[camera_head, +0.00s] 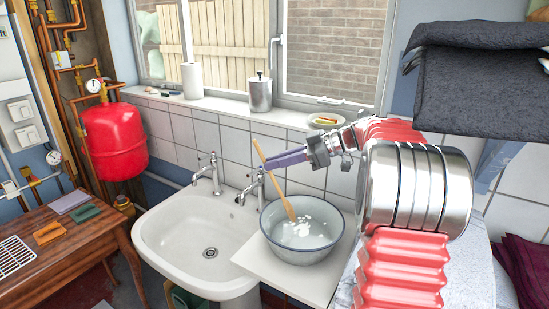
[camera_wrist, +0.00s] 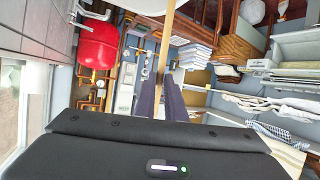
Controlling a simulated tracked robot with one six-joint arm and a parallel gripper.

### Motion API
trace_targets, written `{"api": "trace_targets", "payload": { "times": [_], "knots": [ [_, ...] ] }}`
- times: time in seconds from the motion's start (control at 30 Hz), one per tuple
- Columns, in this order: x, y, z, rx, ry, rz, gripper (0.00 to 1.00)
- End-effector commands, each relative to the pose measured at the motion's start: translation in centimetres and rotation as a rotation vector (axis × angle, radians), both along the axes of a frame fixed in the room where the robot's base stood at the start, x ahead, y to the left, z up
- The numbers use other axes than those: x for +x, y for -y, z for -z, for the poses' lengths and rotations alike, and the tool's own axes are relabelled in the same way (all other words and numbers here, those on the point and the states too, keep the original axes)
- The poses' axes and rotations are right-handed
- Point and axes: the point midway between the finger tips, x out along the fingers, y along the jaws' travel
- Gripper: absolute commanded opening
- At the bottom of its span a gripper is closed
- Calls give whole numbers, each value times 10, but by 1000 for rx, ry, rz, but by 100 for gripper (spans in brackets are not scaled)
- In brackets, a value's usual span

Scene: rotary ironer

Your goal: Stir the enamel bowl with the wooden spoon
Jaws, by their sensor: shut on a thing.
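The enamel bowl (camera_head: 303,256) is pale grey with a dark rim and stands on the white ledge right of the sink. White patches show inside it. The wooden spoon (camera_head: 281,190) is tilted, its lower end inside the bowl near the white patches and its handle end up to the left. My gripper (camera_head: 268,164) is shut on the spoon's handle, above the bowl's left rim. In the wrist view the spoon's handle (camera_wrist: 165,45) shows between the purple fingers of my gripper (camera_wrist: 163,83). The bowl is not seen there.
A white sink (camera_head: 175,240) is left of the bowl, with taps (camera_head: 252,188) close behind. A metal canister (camera_head: 260,93), a paper roll (camera_head: 192,80) and a small plate (camera_head: 326,121) stand on the windowsill. A wooden table (camera_head: 75,240) is at the left.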

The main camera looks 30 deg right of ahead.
Motion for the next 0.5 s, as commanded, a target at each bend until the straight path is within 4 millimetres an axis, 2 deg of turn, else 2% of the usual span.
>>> {"api": "trace_targets", "payload": {
  "times": [0.5],
  "knots": [
    [-6,10,27,1,-1,0,0]
  ]
}}
